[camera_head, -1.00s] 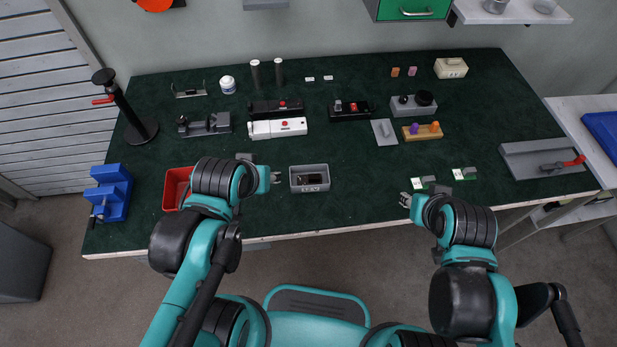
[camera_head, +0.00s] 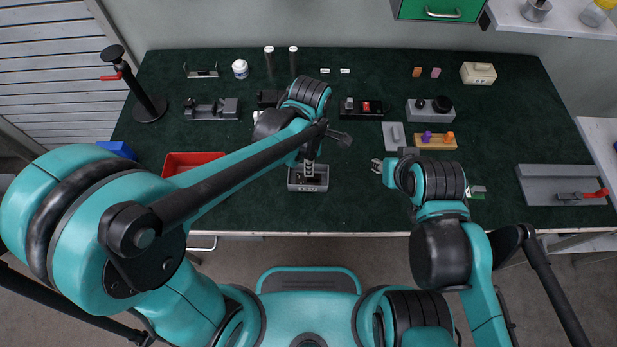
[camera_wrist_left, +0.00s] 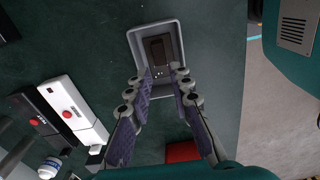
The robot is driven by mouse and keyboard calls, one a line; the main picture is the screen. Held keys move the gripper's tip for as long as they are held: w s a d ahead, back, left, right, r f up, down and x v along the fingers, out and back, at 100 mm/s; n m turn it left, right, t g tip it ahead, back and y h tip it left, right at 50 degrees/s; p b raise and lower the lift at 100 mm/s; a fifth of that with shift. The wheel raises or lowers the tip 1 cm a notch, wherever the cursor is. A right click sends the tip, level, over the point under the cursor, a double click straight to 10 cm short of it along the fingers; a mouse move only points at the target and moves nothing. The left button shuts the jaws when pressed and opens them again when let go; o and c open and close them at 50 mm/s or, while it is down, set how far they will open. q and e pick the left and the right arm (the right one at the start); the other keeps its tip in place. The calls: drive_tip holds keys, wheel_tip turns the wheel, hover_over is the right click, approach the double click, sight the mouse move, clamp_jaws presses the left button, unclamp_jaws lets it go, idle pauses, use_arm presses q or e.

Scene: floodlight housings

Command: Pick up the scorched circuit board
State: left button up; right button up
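A dark, brownish-black board-like piece (camera_wrist_left: 158,48), which looks like the scorched circuit board, lies inside a small grey bin (camera_wrist_left: 133,42) in the left wrist view. In the head view the bin (camera_head: 293,184) stands near the table's front edge, its contents partly hidden by my gripper. My left gripper (camera_head: 309,172) points down over the bin. In the left wrist view its two fingers (camera_wrist_left: 163,76) are apart, with nothing between them, at the bin's near edge. My right gripper (camera_head: 377,165) looks open and empty, to the right of the bin.
A red bin (camera_head: 190,158) stands to the left, partly behind my left arm. Black and white housings lie beyond the grey bin; the white one (camera_wrist_left: 68,110) shows in the left wrist view. A wooden block with pegs (camera_head: 436,142) and a grey plate (camera_head: 394,134) lie to the right.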

sight(309, 178)
use_arm(q)
wheel_tip(309, 178, down, 5)
drive_tip(key=shift+d+r+b, duration=0.1)
drive_tip(key=shift+d+b, duration=0.05)
drive_tip(key=shift+b, duration=1)
drive_tip(key=shift+f, duration=0.45)
drive_tip(key=shift+r, duration=0.1)
drive_tip(key=shift+c, duration=0.7)
clamp_jaws()
drive_tip(key=shift+r, duration=0.15)
